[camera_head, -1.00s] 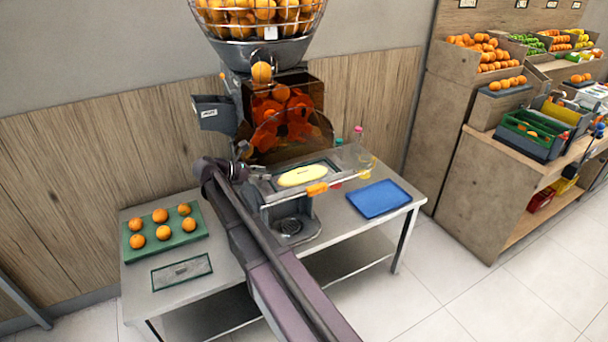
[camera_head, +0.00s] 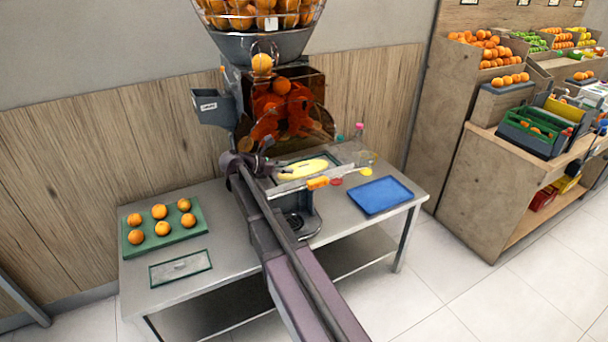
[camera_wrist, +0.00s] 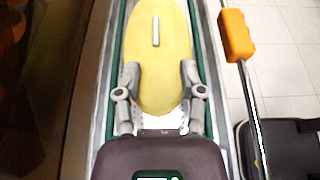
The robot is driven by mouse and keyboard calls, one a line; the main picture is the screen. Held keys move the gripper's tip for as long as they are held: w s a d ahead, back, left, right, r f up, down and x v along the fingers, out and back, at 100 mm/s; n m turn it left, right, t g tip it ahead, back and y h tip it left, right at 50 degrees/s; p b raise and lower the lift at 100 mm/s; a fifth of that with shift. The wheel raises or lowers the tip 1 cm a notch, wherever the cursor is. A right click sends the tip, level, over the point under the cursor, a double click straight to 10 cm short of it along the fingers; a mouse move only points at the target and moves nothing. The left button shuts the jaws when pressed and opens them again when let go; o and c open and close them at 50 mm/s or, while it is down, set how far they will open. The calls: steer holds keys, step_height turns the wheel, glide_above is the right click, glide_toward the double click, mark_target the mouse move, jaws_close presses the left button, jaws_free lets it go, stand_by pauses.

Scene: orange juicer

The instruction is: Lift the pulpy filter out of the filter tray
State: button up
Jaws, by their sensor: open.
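The pulpy filter (camera_head: 304,170) is a yellow oval lying in the filter tray (camera_head: 331,160) at the front of the juicer. In the wrist view the filter (camera_wrist: 165,50) has a short pale bar on top, and the tray's green-edged sides (camera_wrist: 117,52) run along both sides of it. My gripper (camera_wrist: 160,72) is open, its two fingers apart, one to each side of the filter's near end. The bar lies a little beyond the fingertips. In the head view my gripper (camera_head: 283,166) is at the filter's left end. I cannot tell whether the fingers touch the filter.
A rod with an orange grip (camera_head: 317,183) runs along the tray's front. The orange juicer (camera_head: 285,110) stands close behind. On the table are a blue tray (camera_head: 380,195), a green tray of oranges (camera_head: 165,242) and a flat glassy panel (camera_head: 181,267).

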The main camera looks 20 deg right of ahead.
mark_target(300, 166)
steer(key=shift+d+f, duration=0.15)
steer(key=shift+d, duration=0.35)
steer(key=shift+d, duration=0.1)
steer(key=shift+w+r+b+x, duration=0.1)
steer(key=shift+b+x, duration=0.3)
steer(key=shift+x, duration=0.85)
steer(key=shift+w+r+b+x, duration=0.15)
steer(key=shift+b+x, duration=0.2)
steer(key=shift+x, duration=0.9)
steer(key=shift+d, duration=0.1)
jaws_close()
